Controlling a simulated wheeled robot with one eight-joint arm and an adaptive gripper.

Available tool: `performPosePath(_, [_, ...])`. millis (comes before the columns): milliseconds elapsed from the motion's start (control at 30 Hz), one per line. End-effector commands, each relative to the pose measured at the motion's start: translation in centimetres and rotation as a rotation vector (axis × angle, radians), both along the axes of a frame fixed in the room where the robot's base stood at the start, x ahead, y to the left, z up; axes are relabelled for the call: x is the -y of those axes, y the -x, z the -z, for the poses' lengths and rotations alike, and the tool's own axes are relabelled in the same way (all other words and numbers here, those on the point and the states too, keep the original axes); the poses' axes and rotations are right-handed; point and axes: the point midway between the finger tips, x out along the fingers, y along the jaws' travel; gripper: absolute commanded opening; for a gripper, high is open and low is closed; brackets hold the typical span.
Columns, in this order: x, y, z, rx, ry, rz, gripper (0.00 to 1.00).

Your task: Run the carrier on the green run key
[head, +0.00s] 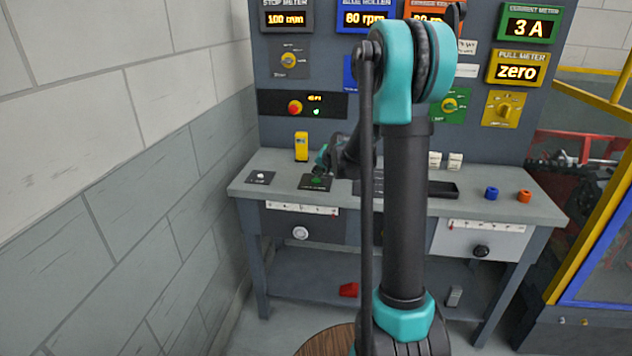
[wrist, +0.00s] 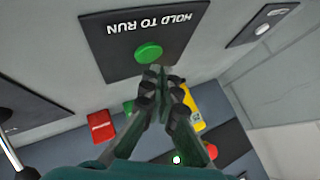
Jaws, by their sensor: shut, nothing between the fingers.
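The green run key (wrist: 148,53) is a round green button on a black plate (wrist: 122,24) lettered "HOLD TO RUN", upside down in the wrist view. In the head view the plate (head: 315,186) lies on the bench top, left of centre. My gripper (wrist: 160,72) is shut and empty. Its fingertips are beside the lower right edge of the button in the wrist view, and I cannot tell whether they touch it. In the head view my gripper (head: 320,170) is just above the plate, small and partly behind my arm. A red tracked machine (head: 575,150), perhaps the carrier, is partly visible at right.
A small plate with a white button (head: 261,177) and a yellow block (head: 301,146) are near the plate. The bench (head: 385,207) backs onto a panel of meters and knobs. Blue (head: 491,193) and orange (head: 524,195) pieces sit at right. A brick wall stands left.

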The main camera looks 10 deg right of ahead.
Motion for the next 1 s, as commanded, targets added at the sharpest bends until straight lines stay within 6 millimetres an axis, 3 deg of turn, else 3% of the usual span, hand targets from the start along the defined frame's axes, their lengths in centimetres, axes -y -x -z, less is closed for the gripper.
performPosePath(333, [0.0, 0.0, -0.3, 0.0, 0.0, 0.0, 0.0])
performPosePath(800, [0.0, 0.0, -4.4, 0.0, 0.0, 0.0, 0.0])
performPosePath(1000, [0.0, 0.0, -5.0, 0.0, 0.0, 0.0, 0.0])
